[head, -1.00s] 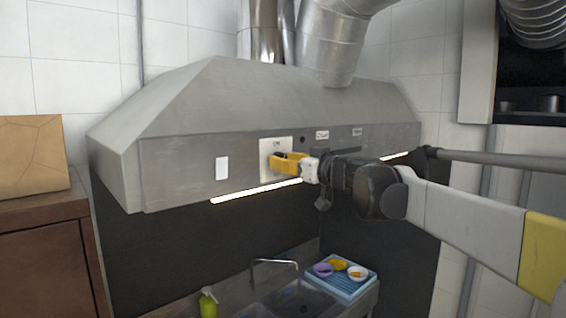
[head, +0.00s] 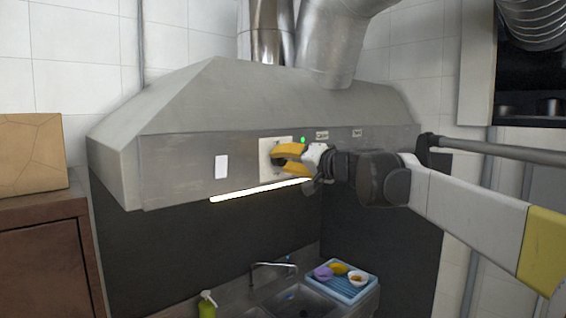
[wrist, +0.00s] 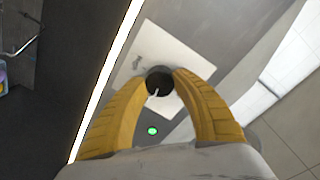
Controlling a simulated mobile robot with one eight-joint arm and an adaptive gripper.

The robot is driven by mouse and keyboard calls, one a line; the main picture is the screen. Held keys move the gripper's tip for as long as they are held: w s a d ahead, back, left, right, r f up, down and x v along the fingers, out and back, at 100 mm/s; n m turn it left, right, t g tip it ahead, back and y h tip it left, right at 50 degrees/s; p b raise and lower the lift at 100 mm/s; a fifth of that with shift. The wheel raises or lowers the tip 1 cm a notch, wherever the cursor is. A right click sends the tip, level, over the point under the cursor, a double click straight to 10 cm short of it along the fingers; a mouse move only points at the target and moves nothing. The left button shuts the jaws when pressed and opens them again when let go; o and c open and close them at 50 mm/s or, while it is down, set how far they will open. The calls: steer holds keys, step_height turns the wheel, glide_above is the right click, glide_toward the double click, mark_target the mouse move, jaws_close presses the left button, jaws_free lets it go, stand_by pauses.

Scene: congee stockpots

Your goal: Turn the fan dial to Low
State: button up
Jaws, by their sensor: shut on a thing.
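The fan dial (wrist: 159,80) is a dark round knob with a pale pointer mark, on a white plate (wrist: 178,52) fixed to the front of the range hood. In the head view the plate (head: 265,146) shows left of my gripper (head: 280,157), which hides much of the dial. My gripper's yellow fingers (wrist: 163,84) are shut on the dial, one on each side. A small green light (head: 303,140) is lit beside the plate; it also shows in the wrist view (wrist: 152,131). The markings on the plate are too small to read.
The metal hood (head: 180,170) has a bright light strip (head: 255,191) along its lower edge. Below are a sink with a faucet (head: 272,266), a blue dish rack (head: 349,289) with bowls, and a green bottle (head: 207,305). A brown cabinet (head: 40,250) stands at left.

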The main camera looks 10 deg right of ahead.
steer(key=shift+r+m, duration=0.1)
steer(key=shift+m, duration=0.7)
steer(key=o, duration=1.2)
steer(key=v, duration=1.2)
steer(key=shift+w, duration=0.1)
